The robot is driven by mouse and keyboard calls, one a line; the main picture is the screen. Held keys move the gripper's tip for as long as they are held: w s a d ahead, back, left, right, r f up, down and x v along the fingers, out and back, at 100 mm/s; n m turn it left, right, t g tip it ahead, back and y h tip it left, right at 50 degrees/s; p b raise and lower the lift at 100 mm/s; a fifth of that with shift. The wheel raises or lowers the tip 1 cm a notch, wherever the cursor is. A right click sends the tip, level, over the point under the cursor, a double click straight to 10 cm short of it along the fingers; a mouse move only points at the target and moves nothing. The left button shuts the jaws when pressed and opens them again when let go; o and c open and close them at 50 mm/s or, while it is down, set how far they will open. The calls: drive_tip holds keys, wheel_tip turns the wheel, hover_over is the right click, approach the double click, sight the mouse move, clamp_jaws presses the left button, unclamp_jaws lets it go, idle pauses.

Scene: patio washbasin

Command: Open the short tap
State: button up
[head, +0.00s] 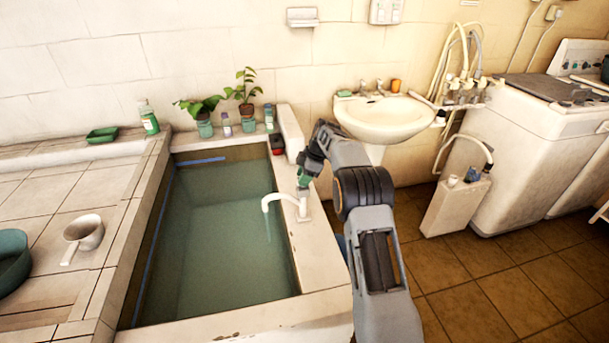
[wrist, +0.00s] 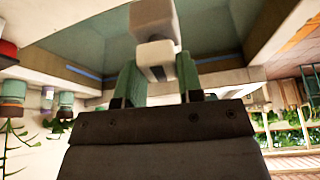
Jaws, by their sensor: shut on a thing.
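The short tap (head: 283,200) is white, with a curved spout reaching left over the water-filled tub and a post on the tub's right rim. My gripper (head: 304,180) is at the top end of this tap, just behind the spout. In the wrist view, my gripper's green fingers (wrist: 157,82) are closed on both sides of a pale block (wrist: 155,55), which looks like the tap's handle. A faint pale streak shows below the spout; I cannot tell whether it is water or a reflection. My wrist partly hides the handle in the head view.
The tiled tub (head: 285,245) holds green water. Potted plants (head: 246,90) and bottles stand on its back ledge, with a dark red object (head: 277,145) at the back right corner. A white washbasin (head: 384,118) is behind my arm. Open floor lies right.

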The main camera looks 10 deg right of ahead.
drive_tip(key=shift+n+g, duration=0.3)
drive_tip(key=shift+n, duration=0.4)
drive_tip(key=shift+p, duration=0.3)
drive_tip(key=o, duration=0.9)
drive_tip(key=shift+o, duration=0.2)
drive_tip(key=p+v, duration=0.3)
drive_tip(key=v, duration=1.1)
drive_tip(key=shift+f, duration=0.15)
